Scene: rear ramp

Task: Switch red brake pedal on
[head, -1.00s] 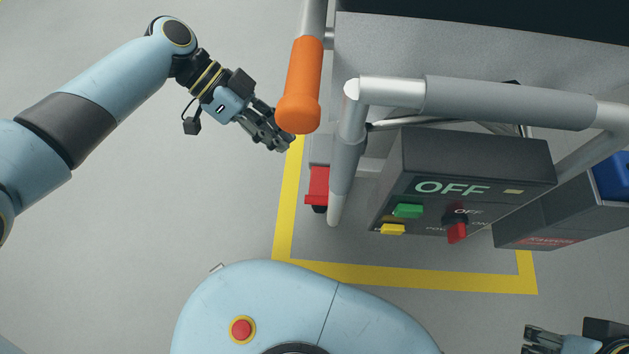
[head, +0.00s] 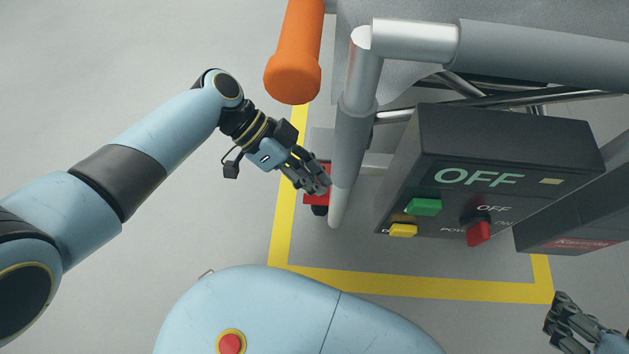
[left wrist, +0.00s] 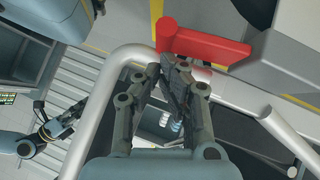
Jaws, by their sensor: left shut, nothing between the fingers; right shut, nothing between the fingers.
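The red brake pedal (head: 318,197) shows low beside the grey rail's lower end in the head view, partly hidden by my left gripper. My right gripper (head: 553,315) is shut and empty at the lower right, far from the pedal.
A grey tubular rail (head: 363,100) stands just right of my left gripper. An orange handle (head: 295,60) hangs above it. A dark control box (head: 500,150) reads OFF, with green, yellow and red switches. Yellow floor tape (head: 420,285) borders the cart. The floor at left is clear.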

